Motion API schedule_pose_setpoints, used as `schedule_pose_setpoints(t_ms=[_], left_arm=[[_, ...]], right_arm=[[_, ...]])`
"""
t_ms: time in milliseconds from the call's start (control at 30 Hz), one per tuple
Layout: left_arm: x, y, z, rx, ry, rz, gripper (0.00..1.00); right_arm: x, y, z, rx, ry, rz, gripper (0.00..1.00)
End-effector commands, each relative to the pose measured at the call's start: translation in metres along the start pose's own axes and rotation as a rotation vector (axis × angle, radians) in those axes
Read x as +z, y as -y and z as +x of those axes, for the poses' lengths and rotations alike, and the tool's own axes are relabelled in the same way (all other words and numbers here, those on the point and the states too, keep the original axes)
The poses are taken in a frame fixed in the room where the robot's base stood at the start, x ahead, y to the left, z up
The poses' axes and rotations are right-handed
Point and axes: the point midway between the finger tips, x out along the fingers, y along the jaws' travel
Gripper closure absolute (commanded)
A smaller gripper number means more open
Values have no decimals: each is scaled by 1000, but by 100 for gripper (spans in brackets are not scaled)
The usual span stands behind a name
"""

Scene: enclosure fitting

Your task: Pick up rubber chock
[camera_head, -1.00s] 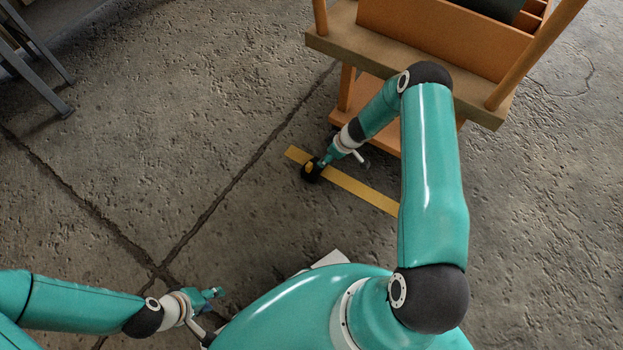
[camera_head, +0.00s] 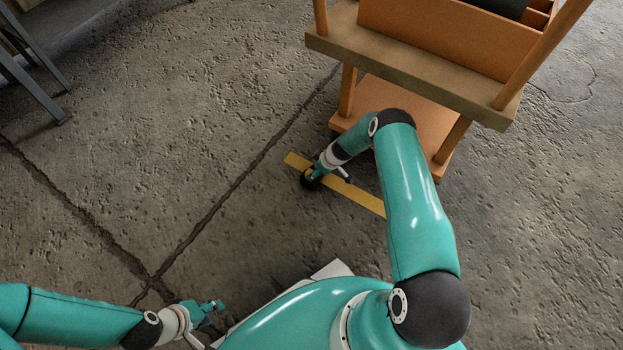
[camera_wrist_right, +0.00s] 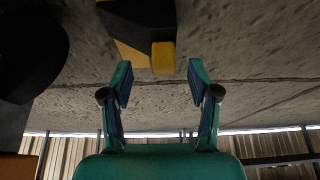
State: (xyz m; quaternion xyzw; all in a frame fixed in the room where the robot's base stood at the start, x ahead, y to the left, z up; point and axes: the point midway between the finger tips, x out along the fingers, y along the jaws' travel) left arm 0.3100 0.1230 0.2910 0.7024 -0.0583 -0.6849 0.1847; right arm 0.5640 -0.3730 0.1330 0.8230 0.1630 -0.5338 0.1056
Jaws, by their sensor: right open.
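The rubber chock (camera_wrist_right: 148,15), black with yellow parts, shows at the top of the right wrist view, cut off by the frame edge. In the head view only a small dark part of the chock (camera_head: 308,182) shows beside the yellow floor strip; my right gripper covers much of it. My right gripper (camera_wrist_right: 160,72) is open, its two fingers apart with nothing between them, and the chock lies just beyond the fingertips. My left gripper (camera_head: 212,306) is at the lower left of the head view, far from the chock; its opening is too small to judge.
A wooden trolley (camera_head: 405,65) with an orange bin and lower shelf stands at the top right, close to my right arm. A yellow strip (camera_head: 355,197) lies on the concrete floor. A dark round shape (camera_wrist_right: 30,45) fills the wrist view's left.

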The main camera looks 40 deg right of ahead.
Motion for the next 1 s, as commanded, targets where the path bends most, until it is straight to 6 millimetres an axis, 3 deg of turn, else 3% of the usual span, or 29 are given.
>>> schedule_pose_setpoints(t_ms=[400, 700, 1000], left_arm=[[0, 11, 30, 0, 0, 0, 60], [0, 11, 29, 0, 0, 0, 60], [0, 11, 29, 0, 0, 0, 60]], right_arm=[[-8, 5, 49, -1, 0, -2, 40], [-9, 5, 50, -1, 0, -1, 40], [-10, 5, 50, -1, 0, -1, 90]])
